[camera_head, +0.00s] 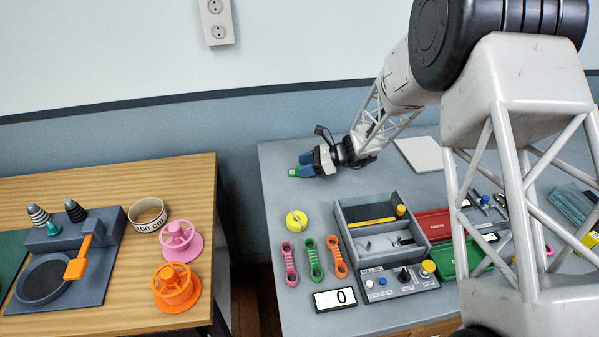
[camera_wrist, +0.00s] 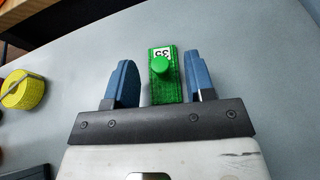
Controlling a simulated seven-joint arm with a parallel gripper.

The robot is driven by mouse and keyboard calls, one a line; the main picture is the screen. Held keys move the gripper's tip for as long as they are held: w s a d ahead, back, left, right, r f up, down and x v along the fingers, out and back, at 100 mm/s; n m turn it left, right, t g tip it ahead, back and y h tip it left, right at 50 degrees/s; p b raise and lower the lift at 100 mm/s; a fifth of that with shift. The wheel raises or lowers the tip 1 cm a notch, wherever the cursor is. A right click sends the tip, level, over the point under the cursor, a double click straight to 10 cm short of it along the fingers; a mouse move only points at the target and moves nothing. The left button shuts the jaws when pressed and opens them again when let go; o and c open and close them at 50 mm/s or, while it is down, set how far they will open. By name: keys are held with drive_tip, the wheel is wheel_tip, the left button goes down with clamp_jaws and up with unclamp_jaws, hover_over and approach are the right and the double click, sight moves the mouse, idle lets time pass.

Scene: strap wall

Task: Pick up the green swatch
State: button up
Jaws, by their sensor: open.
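The green swatch (camera_wrist: 165,88) is a narrow green piece with a round green knob and a small black-and-white label at its far end. In the wrist view it sits between the two blue fingers of my gripper (camera_wrist: 160,68). The gripper is open, with a gap on the left of the swatch and a narrower one on the right. In the head view the swatch (camera_head: 293,173) shows as a small green patch at the fingertips of my gripper (camera_head: 301,165), near the grey table's far left part. The fingers partly hide it there.
A yellow roll (camera_wrist: 23,90) lies left of the gripper; it also shows in the head view (camera_head: 297,221). A grey divided tray (camera_head: 345,236) stands nearer, with pink, green and orange straps (camera_head: 338,257) beside it. A white panel (camera_head: 420,154) lies to the right.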

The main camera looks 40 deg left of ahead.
drive_tip(key=shift+s+a+f, duration=0.2)
drive_tip(key=shift+s+a, duration=0.1)
drive_tip(key=shift+a, duration=0.15)
drive_tip(key=shift+c, duration=0.4)
clamp_jaws()
